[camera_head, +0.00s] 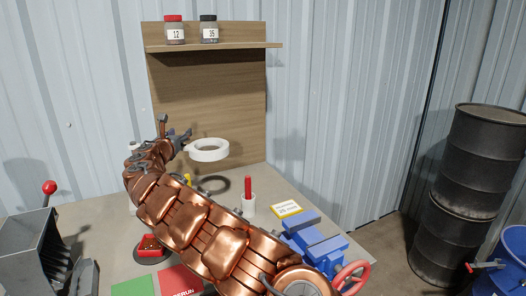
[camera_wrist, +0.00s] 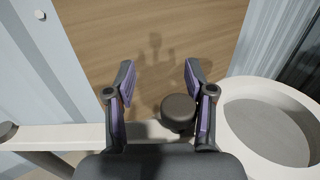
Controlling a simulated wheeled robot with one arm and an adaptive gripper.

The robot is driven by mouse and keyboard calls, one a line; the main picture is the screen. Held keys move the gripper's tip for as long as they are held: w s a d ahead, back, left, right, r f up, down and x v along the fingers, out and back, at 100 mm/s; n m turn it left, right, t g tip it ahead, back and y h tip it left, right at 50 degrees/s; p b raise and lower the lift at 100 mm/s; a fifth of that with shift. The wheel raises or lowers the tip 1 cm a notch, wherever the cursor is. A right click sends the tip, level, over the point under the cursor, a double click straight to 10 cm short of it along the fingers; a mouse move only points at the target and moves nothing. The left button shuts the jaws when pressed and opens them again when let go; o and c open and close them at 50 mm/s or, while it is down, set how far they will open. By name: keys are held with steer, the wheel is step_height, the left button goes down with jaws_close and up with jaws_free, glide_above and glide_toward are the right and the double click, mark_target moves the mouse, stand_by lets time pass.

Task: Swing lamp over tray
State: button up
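The lamp (camera_head: 209,157) has a white ring head, hanging above the bench in front of the wooden back panel. In the wrist view the ring head (camera_wrist: 236,150) is at the right, and a pale bar (camera_wrist: 62,137) runs across the left. A dark round knob (camera_wrist: 178,112) shows near the right finger; I cannot tell whether they touch. My gripper (camera_head: 177,133) is just left of the ring in the head view. In the wrist view my gripper (camera_wrist: 160,82) has its fingers apart.
A white cup with a red-handled tool (camera_head: 248,187) and a blue vise (camera_head: 318,243) stand on the bench. A lever machine (camera_head: 33,246) is at the left. Two jars (camera_head: 174,30) sit on the shelf. Black drums (camera_head: 487,145) stand at the right.

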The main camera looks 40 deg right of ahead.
steer(key=shift+v, duration=2.35)
step_height(320, 180, up, 4)
steer(key=m+g+h, duration=0.2)
steer(key=m+g, duration=0.1)
steer(key=m, duration=0.2)
glide_above(200, 149)
steer(key=shift+w+d, duration=0.1)
steer(key=s+d+m+g+y, duration=0.1)
steer(key=s+d+m+g, duration=0.2)
steer(key=s, duration=0.9)
steer(key=s+d+m+g+y+p, duration=0.1)
steer(key=s+d+m+g, duration=0.2)
steer(key=s+m, duration=0.7)
steer(key=shift+s+d+f+g, duration=0.2)
steer(key=shift+s+d+g, duration=0.2)
steer(key=shift+s+g, duration=0.45)
steer(key=shift+s, duration=0.15)
